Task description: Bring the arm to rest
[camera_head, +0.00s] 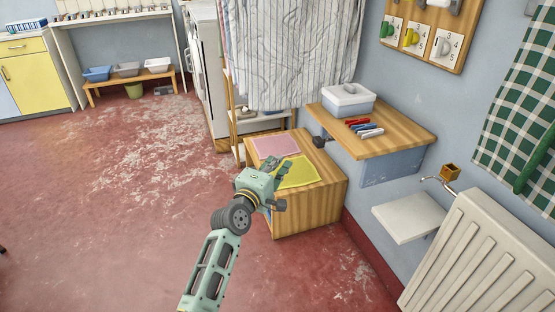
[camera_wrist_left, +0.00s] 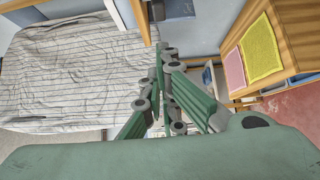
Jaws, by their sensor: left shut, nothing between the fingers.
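My left arm reaches in from the bottom of the head view. Its green gripper (camera_head: 272,172) appears in front of the low wooden cabinet with the two coloured cloths. In the left wrist view the gripper's fingers (camera_wrist_left: 167,75) are together, with nothing between them. The gripper looks apart from the cabinet top, though the exact gap is hard to judge. My right gripper does not show in either view.
The low cabinet (camera_head: 313,207) bears a pink cloth (camera_head: 277,146) and a yellow cloth (camera_head: 299,171). A striped sheet (camera_head: 285,50) hangs behind. A radiator (camera_head: 480,260) stands right. Red floor (camera_head: 90,220) is clear at left.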

